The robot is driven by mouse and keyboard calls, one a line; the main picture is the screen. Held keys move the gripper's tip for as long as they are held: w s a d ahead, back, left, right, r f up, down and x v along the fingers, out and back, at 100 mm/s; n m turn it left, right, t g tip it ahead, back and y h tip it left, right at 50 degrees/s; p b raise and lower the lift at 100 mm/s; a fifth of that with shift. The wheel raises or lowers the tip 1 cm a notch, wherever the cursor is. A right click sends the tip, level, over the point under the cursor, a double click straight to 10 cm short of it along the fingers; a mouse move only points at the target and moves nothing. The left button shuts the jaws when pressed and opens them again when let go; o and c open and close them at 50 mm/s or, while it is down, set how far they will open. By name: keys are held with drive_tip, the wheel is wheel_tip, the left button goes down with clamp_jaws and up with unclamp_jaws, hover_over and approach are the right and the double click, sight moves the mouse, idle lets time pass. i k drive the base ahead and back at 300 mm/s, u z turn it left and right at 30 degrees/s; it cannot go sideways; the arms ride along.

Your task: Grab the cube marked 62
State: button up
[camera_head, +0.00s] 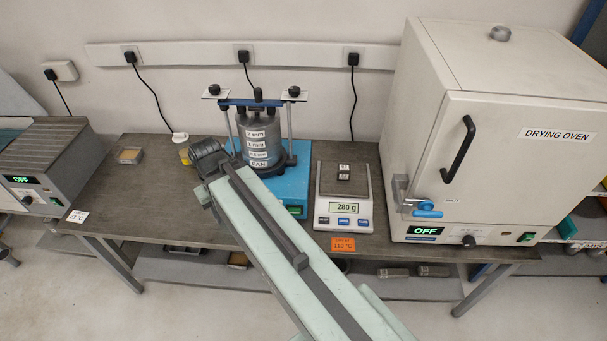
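A small dark cube (343,174) with white markings sits on the pan of the scale (343,221). The markings are too small to read, so I cannot tell whether they say 62. The scale display reads 280 g.
The sieve shaker (292,185) with its stacked sieves stands left of the scale. The drying oven (480,140), showing OFF, stands close on its right. A small tray (129,155) and a bottle (181,148) are on the workbench (140,205). The bench's left part is mostly clear.

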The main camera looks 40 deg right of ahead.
sight(343, 173)
drive_tip(key=u, duration=0.95)
drive_tip(key=k, duration=1.25)
drive_tip(key=z, duration=0.55)
drive_tip(key=i, duration=1.5)
drive_tip(key=u, duration=0.05)
